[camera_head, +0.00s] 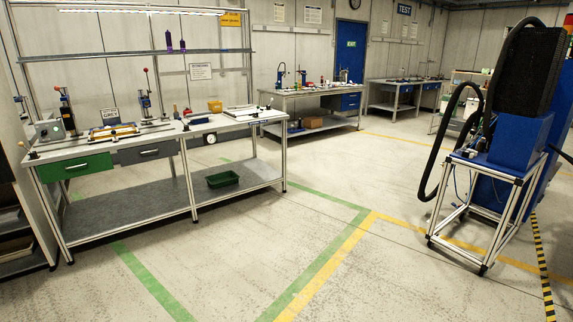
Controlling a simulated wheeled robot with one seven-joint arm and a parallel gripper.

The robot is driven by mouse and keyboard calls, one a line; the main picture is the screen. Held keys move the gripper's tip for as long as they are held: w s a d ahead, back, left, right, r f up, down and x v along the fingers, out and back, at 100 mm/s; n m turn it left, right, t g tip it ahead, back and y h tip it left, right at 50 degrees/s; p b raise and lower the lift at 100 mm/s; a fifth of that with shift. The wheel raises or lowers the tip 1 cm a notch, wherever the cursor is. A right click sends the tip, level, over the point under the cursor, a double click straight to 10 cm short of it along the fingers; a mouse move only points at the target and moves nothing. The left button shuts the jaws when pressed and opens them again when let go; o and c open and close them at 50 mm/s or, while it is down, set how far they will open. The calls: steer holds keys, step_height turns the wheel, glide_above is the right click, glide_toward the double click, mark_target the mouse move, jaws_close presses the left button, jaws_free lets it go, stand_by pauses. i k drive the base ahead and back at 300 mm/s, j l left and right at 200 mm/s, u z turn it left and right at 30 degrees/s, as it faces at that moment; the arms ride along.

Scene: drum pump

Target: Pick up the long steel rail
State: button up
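I cannot make out with certainty a long steel rail in this view. The near workbench (160,141) on the left holds small fixtures and parts, among them a flat fixture with a yellow top (113,131) and a pale flat board (243,113) at its right end. Thin light-coloured strips lie on this bench top, but they are too small to tell apart. My gripper is not in view.
A green bin (223,179) stands on the near bench's lower shelf. Farther benches (313,91) (403,81) stand along the back wall. A blue machine on a frame (488,182) with a black hose stands at right. The marked floor between is clear.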

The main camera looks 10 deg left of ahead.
mark_target(209, 113)
steer(key=i+j+u, duration=0.6)
steer(key=i, duration=0.15)
steer(key=i+j+u, duration=0.1)
steer(key=i+u, duration=0.2)
steer(key=i, duration=0.15)
steer(key=i+u, duration=0.3)
steer(key=i, duration=2.05)
steer(key=i+j+z, duration=0.15)
steer(key=i, duration=0.35)
steer(key=i+z, duration=0.2)
steer(key=i, duration=0.35)
steer(key=i+j+z, duration=0.15)
steer(key=i+j, duration=0.15)
steer(key=i, duration=0.15)
steer(key=i+j+z, duration=0.15)
steer(key=i, duration=0.35)
steer(key=i+j+u, duration=0.25)
steer(key=i, duration=0.65)
